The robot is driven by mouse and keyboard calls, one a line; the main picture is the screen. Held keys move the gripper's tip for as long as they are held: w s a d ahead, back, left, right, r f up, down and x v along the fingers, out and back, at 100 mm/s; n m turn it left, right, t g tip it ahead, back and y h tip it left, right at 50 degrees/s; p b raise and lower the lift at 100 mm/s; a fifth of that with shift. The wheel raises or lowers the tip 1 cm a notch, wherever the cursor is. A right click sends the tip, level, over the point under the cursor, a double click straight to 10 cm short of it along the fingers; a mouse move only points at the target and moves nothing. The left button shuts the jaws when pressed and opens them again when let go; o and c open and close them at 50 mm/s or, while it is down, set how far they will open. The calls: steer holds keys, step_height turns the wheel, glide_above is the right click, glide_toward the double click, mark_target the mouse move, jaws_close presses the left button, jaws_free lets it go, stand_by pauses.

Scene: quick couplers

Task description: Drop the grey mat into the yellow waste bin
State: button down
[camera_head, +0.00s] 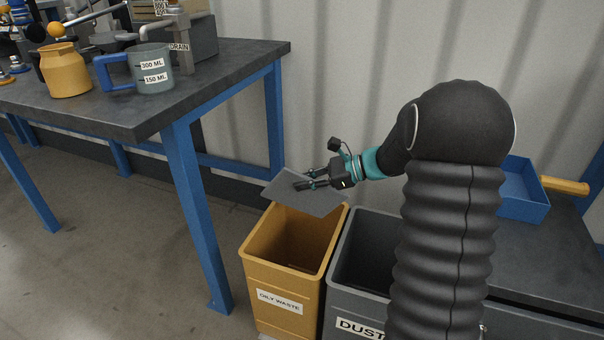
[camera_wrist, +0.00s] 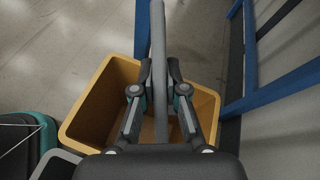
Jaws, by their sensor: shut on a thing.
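My gripper (camera_head: 303,180) is shut on the grey mat (camera_head: 320,203), a thin flat sheet. The mat hangs in the air above the back part of the yellow waste bin (camera_head: 262,275), which is labelled OILY WASTE. The bin's mouth is open and faces up. In the wrist view the mat (camera_wrist: 158,45) shows edge-on as a narrow grey strip between my fingers (camera_wrist: 158,95). The yellow bin (camera_wrist: 105,82) lies beneath it in that view. I see nothing lying in the visible part of the bin.
A grey bin (camera_head: 345,298) labelled DUST stands right beside the yellow one. A blue-legged workbench (camera_head: 215,85) at the left carries a yellow can (camera_head: 65,72) and a grey measuring jug (camera_head: 153,75). A blue tray (camera_head: 525,190) sits on a dark surface at the right.

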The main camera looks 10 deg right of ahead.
mark_target(305, 199)
steer(key=shift+f+b, duration=2.4)
steer(key=shift+f, duration=0.5)
steer(key=c, duration=1.1)
jaws_free()
steer(key=shift+c, duration=0.2)
steer(key=v, duration=1.2)
steer(key=shift+s, duration=0.1)
